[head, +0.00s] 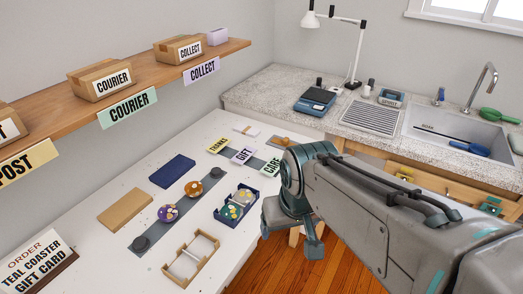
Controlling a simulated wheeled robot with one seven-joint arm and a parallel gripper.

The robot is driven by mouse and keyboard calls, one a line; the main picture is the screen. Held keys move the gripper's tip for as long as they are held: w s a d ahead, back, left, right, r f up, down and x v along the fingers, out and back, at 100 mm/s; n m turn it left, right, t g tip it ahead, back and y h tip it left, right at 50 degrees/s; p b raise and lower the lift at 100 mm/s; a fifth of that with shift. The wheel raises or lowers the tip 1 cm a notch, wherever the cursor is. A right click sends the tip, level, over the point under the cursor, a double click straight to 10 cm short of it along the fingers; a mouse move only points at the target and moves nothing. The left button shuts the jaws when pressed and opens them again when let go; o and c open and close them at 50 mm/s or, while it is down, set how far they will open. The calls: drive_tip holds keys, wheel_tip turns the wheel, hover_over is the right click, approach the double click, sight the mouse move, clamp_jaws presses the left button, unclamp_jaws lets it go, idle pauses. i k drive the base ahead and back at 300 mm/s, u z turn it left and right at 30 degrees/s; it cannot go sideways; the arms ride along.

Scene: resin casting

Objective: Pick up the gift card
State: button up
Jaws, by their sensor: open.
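The gift card (243,155), a pale lilac card printed GIFT, stands in a row on a grey strip on the white table. A yellow THANKS card (217,146) stands on its left and a green CARE card (271,168) on its right. My gripper (291,238) hangs at the end of my grey and teal arm, in front of and to the right of the cards, near the table's right edge. It is open, apart from the gift card, with no object seen in it.
An order sign (38,268) reads TEAL COASTER, GIFT CARD. A navy box (222,214), a wooden holder (213,248), coasters (193,188), a blue pad (173,171) and a tan board (124,209) occupy the table. A shelf (165,65) with boxes overhangs the back.

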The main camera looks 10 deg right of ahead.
sight(247, 152)
drive_tip(key=u, duration=0.15)
drive_tip(key=k, duration=0.4)
drive_tip(key=z, duration=1.2)
drive_tip(key=i, duration=1.55)
drive_tip(key=u, duration=0.9)
